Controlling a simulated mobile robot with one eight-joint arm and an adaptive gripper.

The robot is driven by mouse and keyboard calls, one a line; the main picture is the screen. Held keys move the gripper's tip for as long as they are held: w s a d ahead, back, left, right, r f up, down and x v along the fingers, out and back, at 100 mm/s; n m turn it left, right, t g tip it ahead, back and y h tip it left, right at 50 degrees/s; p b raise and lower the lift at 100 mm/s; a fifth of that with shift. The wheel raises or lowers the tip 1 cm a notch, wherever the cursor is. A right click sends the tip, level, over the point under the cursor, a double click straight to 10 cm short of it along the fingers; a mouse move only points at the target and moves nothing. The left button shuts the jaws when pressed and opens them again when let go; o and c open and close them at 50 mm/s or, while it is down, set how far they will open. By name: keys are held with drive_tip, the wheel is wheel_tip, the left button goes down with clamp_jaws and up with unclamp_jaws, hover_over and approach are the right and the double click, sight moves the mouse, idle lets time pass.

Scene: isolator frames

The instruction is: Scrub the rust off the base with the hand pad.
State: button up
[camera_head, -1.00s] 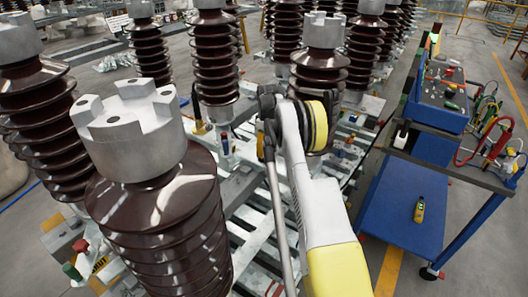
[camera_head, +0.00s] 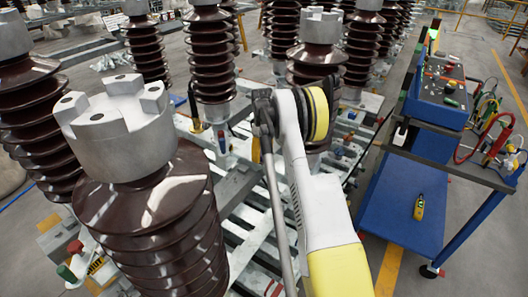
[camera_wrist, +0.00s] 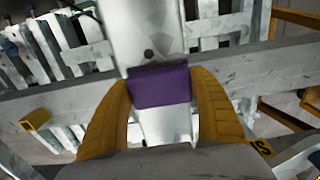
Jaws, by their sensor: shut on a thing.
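My gripper (camera_wrist: 163,88) is shut on a purple hand pad (camera_wrist: 160,87), held between its two yellow fingers in the wrist view. The pad lies over or against a pale grey metal piece (camera_wrist: 147,30), which shows above and below it; whether they touch I cannot tell. This piece may be part of the base, and I see no clear rust on it. In the head view my arm hides the pad and most of the gripper. Brown ribbed insulators with grey metal caps (camera_head: 112,125) stand on galvanized steel frames (camera_head: 248,225).
A blue tool cart (camera_head: 405,205) stands at the right, with tools on top and a yellow device (camera_head: 419,208) on its lower shelf. Insulators stand close on the left and behind my arm. Grey floor is free around the cart.

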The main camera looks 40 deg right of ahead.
sight(264, 146)
drive_tip(key=shift+s+a+r, duration=0.15)
drive_tip(key=shift+s+a, duration=0.2)
drive_tip(key=shift+a, duration=0.35)
drive_tip(key=shift+s+a+r, duration=0.1)
drive_tip(key=shift+s+a, duration=0.25)
drive_tip(key=shift+a, duration=0.3)
drive_tip(key=shift+w+a+f, duration=0.1)
drive_tip(key=shift+w+a, duration=0.15)
drive_tip(key=shift+w, duration=0.4)
drive_tip(key=shift+w+a+f, duration=0.1)
drive_tip(key=shift+w+a, duration=0.1)
drive_tip(key=shift+w, duration=0.4)
drive_tip(key=shift+w+d, duration=0.45)
drive_tip(key=shift+d, duration=0.75)
drive_tip(key=shift+w+d, duration=0.45)
drive_tip(key=shift+d, duration=0.8)
drive_tip(key=shift+w+d, duration=0.45)
drive_tip(key=shift+d, duration=0.75)
drive_tip(key=shift+f+b, duration=0.2)
drive_tip(key=shift+b, duration=0.1)
drive_tip(key=shift+s+a+r, duration=0.1)
drive_tip(key=shift+s+a, duration=0.35)
drive_tip(key=shift+a, duration=0.8)
drive_tip(key=shift+s+a+r, duration=0.1)
drive_tip(key=shift+s+a, duration=0.35)
drive_tip(key=shift+a, duration=0.75)
drive_tip(key=shift+s+a+r, duration=0.1)
drive_tip(key=shift+s+a, duration=0.35)
drive_tip(key=shift+a, duration=0.8)
